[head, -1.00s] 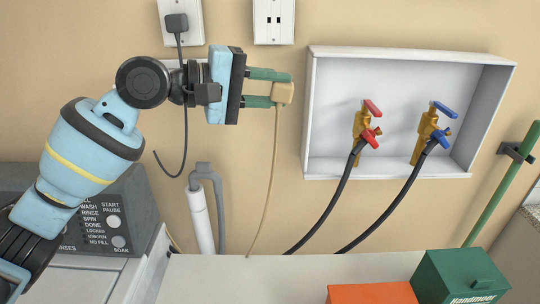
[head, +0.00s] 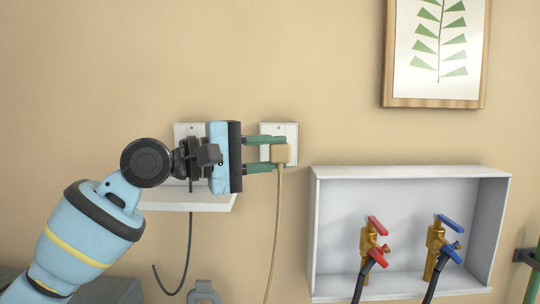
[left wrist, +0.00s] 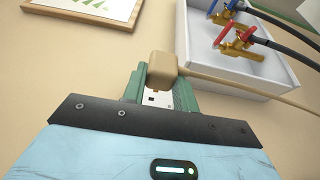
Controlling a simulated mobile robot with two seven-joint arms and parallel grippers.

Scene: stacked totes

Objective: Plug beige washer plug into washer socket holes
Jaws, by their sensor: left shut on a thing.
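My left gripper (head: 282,154) is shut on the beige washer plug (head: 280,153), with its green fingers above and below it. The plug's beige cord (head: 274,225) hangs down. The white socket plate (head: 290,131) is behind the plug and fingers, which cover most of it, holes included. In the left wrist view the plug (left wrist: 162,69) sits at the fingertips and part of the plate (left wrist: 154,99) shows between the fingers. I cannot tell whether the plug touches the plate. My right gripper is not in view.
Another white plate (head: 186,130) is partly behind my left gripper, above a small white ledge (head: 200,204). A dark cord (head: 190,240) hangs there. A white valve box (head: 330,235) with red and blue taps is at lower right. A framed leaf picture (head: 438,103) hangs at upper right.

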